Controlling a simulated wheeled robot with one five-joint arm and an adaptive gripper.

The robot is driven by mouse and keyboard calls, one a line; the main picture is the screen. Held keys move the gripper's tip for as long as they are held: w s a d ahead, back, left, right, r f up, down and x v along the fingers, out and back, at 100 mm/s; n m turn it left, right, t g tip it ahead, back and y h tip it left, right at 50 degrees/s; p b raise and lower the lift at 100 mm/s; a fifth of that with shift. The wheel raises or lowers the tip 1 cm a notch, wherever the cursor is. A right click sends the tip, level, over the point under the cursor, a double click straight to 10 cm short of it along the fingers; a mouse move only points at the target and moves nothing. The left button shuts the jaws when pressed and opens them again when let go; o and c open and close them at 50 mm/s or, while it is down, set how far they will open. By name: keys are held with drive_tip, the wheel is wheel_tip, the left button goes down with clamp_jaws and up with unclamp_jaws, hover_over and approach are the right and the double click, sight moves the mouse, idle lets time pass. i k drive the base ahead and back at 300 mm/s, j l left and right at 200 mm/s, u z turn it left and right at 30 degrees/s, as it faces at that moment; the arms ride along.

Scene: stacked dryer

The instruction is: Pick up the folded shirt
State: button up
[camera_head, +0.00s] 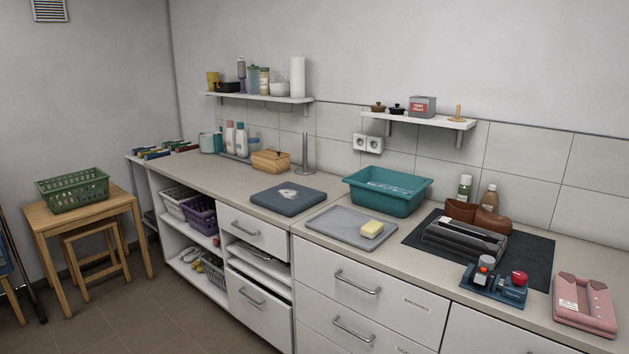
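The folded shirt (287,201) looks like a flat dark blue-grey square with a small pale print on top. It lies flat on the beige countertop (225,186), left of the grey tray, near the front edge. Nothing covers it. My gripper is not in view, so its state and its distance from the shirt cannot be seen.
Right of the shirt are a grey tray (333,233) with a yellow sponge (372,228) and a teal basin (387,196). Behind it stand a wooden box (270,162) and an upright grey rod (305,153). Counter left of the shirt is clear. Drawers (253,232) lie below.

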sight(581, 303)
drive_tip(key=z, duration=1.35)
